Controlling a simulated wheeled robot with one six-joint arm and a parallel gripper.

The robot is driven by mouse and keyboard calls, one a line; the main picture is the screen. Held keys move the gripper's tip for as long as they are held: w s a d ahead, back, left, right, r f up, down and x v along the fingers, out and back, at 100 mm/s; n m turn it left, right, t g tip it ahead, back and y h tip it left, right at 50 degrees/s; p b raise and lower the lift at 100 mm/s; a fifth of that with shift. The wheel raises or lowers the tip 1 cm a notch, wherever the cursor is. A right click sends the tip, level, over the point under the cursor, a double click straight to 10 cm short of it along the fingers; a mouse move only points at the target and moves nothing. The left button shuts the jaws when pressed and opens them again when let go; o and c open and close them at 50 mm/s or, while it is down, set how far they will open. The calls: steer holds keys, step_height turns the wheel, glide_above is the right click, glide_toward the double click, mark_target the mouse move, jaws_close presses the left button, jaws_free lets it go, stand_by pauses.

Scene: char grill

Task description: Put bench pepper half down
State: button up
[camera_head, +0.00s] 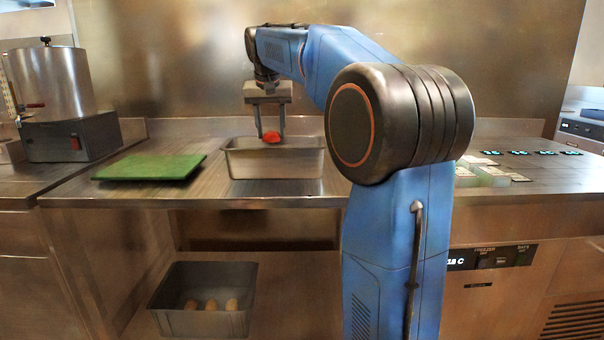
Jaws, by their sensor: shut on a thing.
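My gripper (271,134) is shut on a red pepper half (271,138). It holds the pepper half over the steel pan (276,186) on the bench. The pepper half shows just above the pan's rim, toward its back. Whether it touches anything inside cannot be seen, as the front wall hides the pan's floor. The gripper points straight down.
A green board (150,167) lies on the steel bench (90,191) left of the pan. A large steel pot (50,78) stands at the far left. A grey crate (201,320) with several roundish items sits on the shelf below. My arm hides part of the bench at right.

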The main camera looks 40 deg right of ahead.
steer(key=f, duration=0.3)
steer(key=d+f, duration=0.1)
steer(key=f, duration=0.1)
steer(key=shift+s, duration=0.4)
steer(key=shift+f, duration=2.55)
steer(key=shift+f, duration=0.15)
steer(key=o, duration=1)
steer(key=shift+o, duration=0.2)
steer(key=v, duration=1.2)
steer(key=shift+a, duration=0.1)
